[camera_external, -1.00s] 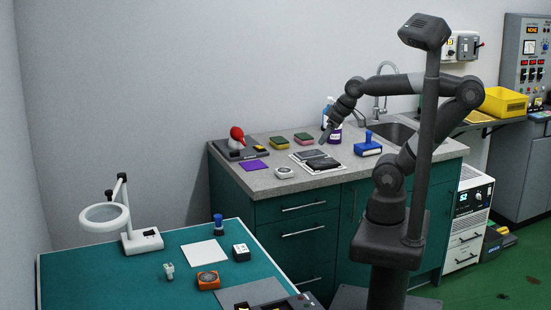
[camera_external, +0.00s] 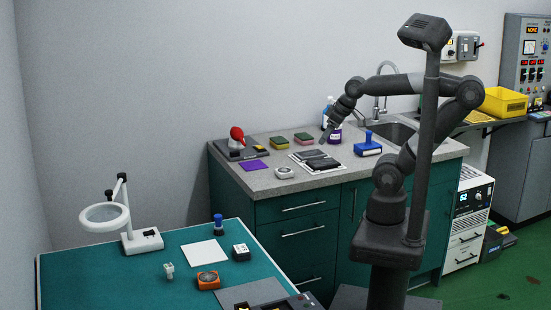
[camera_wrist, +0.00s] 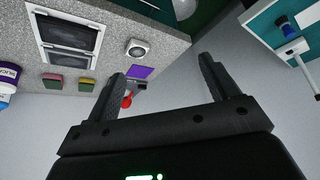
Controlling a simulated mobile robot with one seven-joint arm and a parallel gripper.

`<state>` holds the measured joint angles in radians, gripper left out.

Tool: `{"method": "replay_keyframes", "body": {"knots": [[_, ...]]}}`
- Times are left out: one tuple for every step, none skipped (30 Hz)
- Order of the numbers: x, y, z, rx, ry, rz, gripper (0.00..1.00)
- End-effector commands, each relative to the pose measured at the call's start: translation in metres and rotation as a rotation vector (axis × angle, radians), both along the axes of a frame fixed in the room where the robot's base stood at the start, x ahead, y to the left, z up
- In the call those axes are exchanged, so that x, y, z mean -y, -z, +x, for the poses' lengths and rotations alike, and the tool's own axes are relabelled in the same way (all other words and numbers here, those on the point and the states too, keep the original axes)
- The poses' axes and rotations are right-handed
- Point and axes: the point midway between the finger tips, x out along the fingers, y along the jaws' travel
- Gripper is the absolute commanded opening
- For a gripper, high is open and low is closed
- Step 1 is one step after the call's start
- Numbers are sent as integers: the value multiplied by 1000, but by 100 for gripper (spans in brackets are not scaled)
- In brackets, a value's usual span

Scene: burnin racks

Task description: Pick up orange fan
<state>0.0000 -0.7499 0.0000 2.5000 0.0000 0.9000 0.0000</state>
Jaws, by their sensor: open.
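The orange fan (camera_external: 208,280) is a small square unit with a dark round centre. It lies on the teal mat of the lower table (camera_external: 95,270), in front of a white sheet, in the external view. It is not visible in the wrist view. My gripper (camera_external: 323,139) is above the grey counter beside the sink, well up and to the right of the fan. In the wrist view my gripper (camera_wrist: 165,72) has its two fingers wide apart with nothing held between them.
Near the fan are a white pad (camera_external: 205,252), a black-and-white block (camera_external: 241,252), a blue-topped brush (camera_external: 218,223), a small white connector (camera_external: 169,271) and a grey tray (camera_external: 255,293). A magnifier lamp (camera_external: 143,241) stands at left. The counter (camera_external: 262,180) holds sponges and a blue stamp-like tool (camera_external: 368,146).

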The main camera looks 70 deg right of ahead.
Motion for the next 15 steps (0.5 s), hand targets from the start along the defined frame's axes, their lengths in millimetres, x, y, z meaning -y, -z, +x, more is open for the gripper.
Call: {"method": "replay_keyframes", "body": {"knots": [[0,0,0,0,0,0,80],[0,0,0,0,0,0,80],[0,0,0,0,0,0,80],[0,0,0,0,0,0,80],[0,0,0,0,0,0,80],[0,0,0,0,0,0,80],[-1,-1,1,-1,-1,0,80],[-2,-3,3,-2,-4,1,80],[-3,-6,7,-5,-9,2,80],[-5,-8,10,-10,-14,4,80],[-8,-12,15,-14,-20,4,80],[-12,-18,22,-23,-31,6,80],[-16,-23,29,-29,-41,7,80],[-21,-28,37,-35,-50,9,80],[-28,-36,48,-46,-64,12,80]]}}
